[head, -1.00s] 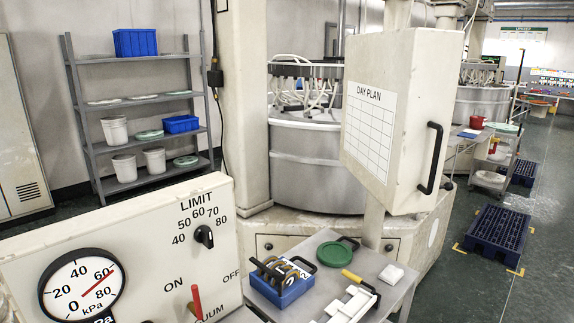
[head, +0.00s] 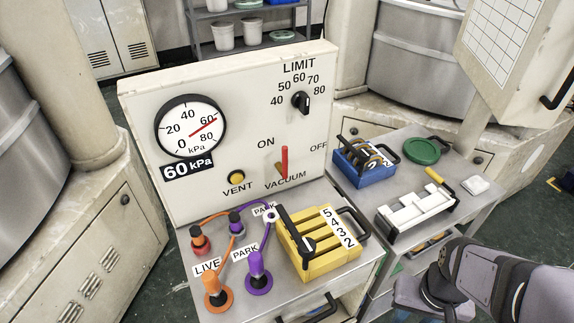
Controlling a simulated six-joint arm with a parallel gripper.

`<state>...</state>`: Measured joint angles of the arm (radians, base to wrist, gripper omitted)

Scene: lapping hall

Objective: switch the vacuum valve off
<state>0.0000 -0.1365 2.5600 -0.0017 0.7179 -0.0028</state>
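The vacuum valve's red lever (head: 284,161) stands out from the white control panel (head: 235,118), above the VACUUM label. It points nearly straight up, between ON at its upper left and OFF at its upper right. I cannot tell exactly which setting it is at. The round gauge (head: 190,126) has its red needle near 60, and the display (head: 187,166) below it reads 60 kPa. My arm enters at the lower right, well away from the lever. My gripper's fingertips do not show.
A yellow VENT button (head: 236,177) and a LIMIT knob (head: 301,103) are on the panel. Below stand orange and purple hose plugs (head: 258,272) and a yellow block rack (head: 320,245). A blue rack (head: 364,170) and green lid (head: 421,151) lie on the right-hand cart.

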